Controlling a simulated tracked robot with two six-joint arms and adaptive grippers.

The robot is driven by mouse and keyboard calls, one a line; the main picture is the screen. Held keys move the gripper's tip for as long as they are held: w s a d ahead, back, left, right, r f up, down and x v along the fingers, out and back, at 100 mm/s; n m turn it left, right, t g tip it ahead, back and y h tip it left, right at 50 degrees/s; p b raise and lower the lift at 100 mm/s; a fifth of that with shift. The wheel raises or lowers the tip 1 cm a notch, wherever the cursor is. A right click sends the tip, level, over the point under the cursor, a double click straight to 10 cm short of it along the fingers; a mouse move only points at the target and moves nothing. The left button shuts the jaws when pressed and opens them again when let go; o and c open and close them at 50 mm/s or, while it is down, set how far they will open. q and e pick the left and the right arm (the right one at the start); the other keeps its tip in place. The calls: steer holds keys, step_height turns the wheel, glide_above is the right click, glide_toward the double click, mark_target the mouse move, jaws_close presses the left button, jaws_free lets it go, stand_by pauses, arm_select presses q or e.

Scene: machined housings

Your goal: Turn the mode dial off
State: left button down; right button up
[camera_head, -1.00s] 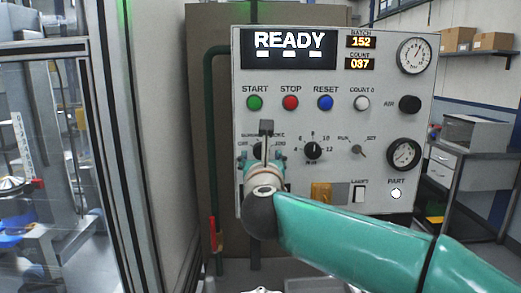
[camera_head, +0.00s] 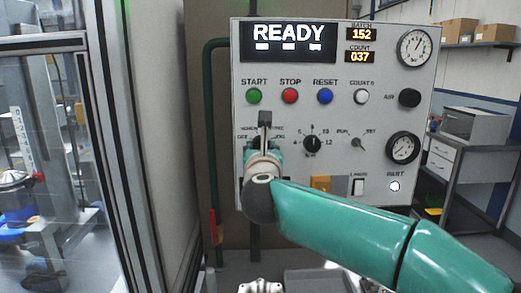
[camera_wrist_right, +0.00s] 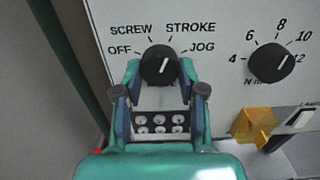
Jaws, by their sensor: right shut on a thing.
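The mode dial (camera_wrist_right: 159,66) is a black round knob on the grey control panel, labelled OFF, SCREW, STROKE and JOG. Its white mark points up and slightly right, nearest STROKE. My right gripper (camera_wrist_right: 160,72) is shut on the dial, with one finger at its left side and one at its right. In the head view my right gripper (camera_head: 265,135) is in front of the dial and hides most of it. My left gripper is not in view.
To the right on the panel (camera_head: 420,125) are a second black dial (camera_head: 312,144) and a small selector (camera_head: 358,143). A yellow flap (camera_wrist_right: 254,126) sits below. Push buttons line the row above. A green pipe (camera_head: 211,130) runs along the panel's left.

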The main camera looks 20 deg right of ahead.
steer(key=shift+n, duration=0.3)
steer(key=shift+n+p, duration=3.35)
steer(key=shift+n, duration=5.35)
steer(key=shift+f, duration=0.1)
steer(key=o, duration=1.1)
steer(key=shift+o, duration=0.2)
